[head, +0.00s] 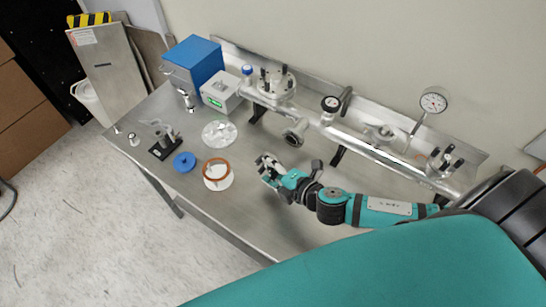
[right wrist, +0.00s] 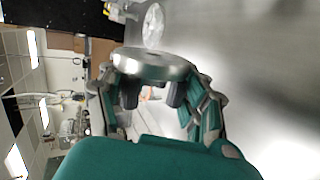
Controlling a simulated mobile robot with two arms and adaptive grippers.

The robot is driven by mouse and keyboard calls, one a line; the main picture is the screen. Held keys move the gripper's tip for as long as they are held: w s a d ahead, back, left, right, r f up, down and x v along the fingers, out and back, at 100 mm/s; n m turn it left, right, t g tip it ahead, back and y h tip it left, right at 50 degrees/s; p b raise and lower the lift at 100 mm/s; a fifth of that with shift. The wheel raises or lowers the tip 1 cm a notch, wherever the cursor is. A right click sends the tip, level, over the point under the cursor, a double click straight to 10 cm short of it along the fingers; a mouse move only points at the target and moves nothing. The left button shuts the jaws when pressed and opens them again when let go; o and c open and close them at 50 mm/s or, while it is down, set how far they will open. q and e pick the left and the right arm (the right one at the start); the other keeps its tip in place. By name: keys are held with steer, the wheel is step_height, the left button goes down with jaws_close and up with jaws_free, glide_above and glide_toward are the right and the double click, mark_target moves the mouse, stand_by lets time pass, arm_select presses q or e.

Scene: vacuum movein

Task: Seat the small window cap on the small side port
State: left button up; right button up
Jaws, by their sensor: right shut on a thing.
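The small window cap (right wrist: 155,63) is a round, flat metal disc with a shiny rim. In the right wrist view it sits between the fingertips of my right gripper (right wrist: 153,88), which is shut on it. In the head view my right gripper (head: 268,172) is above the table, and the cap there is too small and covered to make out well. The small side port (head: 295,132) is a short stub with a dark round opening on the metal pipe, above and right of the gripper and apart from it. My left gripper is not in view.
Left of the gripper lie an orange-brown ring (head: 217,163), a blue disc (head: 184,162) and a clear dish (head: 219,133). A blue box (head: 193,62) stands behind.

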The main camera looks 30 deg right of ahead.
steer(key=shift+w+d+r, duration=0.1)
steer(key=shift+w+d, duration=0.1)
steer(key=shift+d, duration=0.5)
steer(key=shift+w+d, duration=0.55)
steer(key=shift+d, duration=0.1)
steer(key=shift+w+d+b, duration=0.3)
steer(key=shift+w+d, duration=0.25)
steer(key=shift+d, duration=0.35)
steer(key=shift+w+d+b, duration=0.3)
steer(key=shift+w+d, duration=0.2)
steer(key=shift+d, duration=0.5)
steer(key=shift+s+y, duration=0.1)
steer(key=shift+y, duration=0.3)
steer(key=shift+p, duration=0.4)
steer(key=shift+w+d, duration=0.3)
steer(key=shift+d, duration=0.2)
